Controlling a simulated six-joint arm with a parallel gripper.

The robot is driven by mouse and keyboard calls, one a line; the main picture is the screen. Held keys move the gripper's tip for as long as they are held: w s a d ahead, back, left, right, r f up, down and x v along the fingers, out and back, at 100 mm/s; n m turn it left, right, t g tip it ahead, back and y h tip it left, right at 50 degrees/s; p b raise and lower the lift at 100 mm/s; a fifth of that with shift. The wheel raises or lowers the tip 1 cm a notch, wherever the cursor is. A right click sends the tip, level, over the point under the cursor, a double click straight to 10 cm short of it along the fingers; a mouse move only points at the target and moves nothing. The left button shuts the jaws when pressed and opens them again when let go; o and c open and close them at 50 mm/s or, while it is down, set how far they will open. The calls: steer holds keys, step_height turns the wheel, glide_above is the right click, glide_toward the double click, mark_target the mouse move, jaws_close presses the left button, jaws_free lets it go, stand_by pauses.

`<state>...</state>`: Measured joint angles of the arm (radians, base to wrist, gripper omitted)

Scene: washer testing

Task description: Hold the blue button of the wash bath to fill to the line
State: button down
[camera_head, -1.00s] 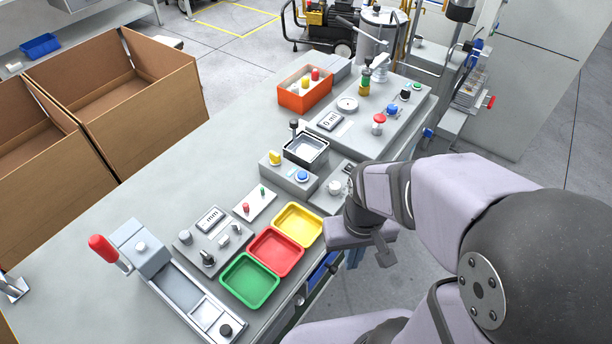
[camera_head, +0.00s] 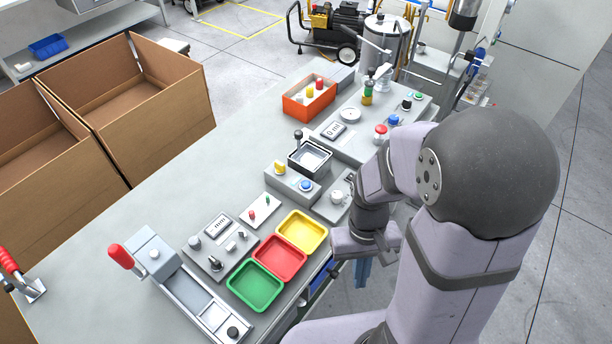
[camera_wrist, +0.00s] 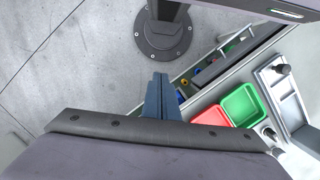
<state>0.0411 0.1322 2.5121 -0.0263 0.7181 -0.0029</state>
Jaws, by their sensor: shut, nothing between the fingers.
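The wash bath (camera_head: 325,165) is a small dark-rimmed metal basin near the middle of the bench in the head view. In front of it is a grey block (camera_head: 292,183) with a yellow knob (camera_head: 279,167) and the blue button (camera_head: 306,185). My gripper (camera_head: 362,273) hangs past the bench's front edge, to the right of and below the button, touching nothing. In the wrist view its blue-grey fingers (camera_wrist: 157,97) are together, over the floor. The bath and button are outside the wrist view. The fill line is too small to see.
Yellow (camera_head: 302,232), red (camera_head: 279,259) and green (camera_head: 255,286) trays line the bench front. A white dial (camera_head: 337,196) sits right of the button. My forearm overlaps the bench's right part. An orange bin (camera_head: 309,99) stands behind; cardboard boxes (camera_head: 150,110) are left.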

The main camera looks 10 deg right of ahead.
steer(key=w+d+f+n+t+h+p, duration=0.1)
steer(key=w+d+n+h+p, duration=0.15)
steer(key=w+d, duration=0.35)
step_height(320, 180, up, 7)
steer(key=n+t+y, duration=0.7)
steer(key=n+t, duration=0.3)
steer(key=n, duration=0.2)
glide_above(308, 187)
steer(key=shift+w, duration=0.1)
steer(key=shift+f, duration=0.1)
step_height(308, 187, down, 9)
steer(key=b, duration=0.8)
steer(key=shift+r+b, duration=0.2)
steer(key=shift+b, duration=0.2)
steer(key=shift+f, duration=0.1)
steer(key=shift+f+b, duration=0.3)
steer(key=shift+f, duration=0.05)
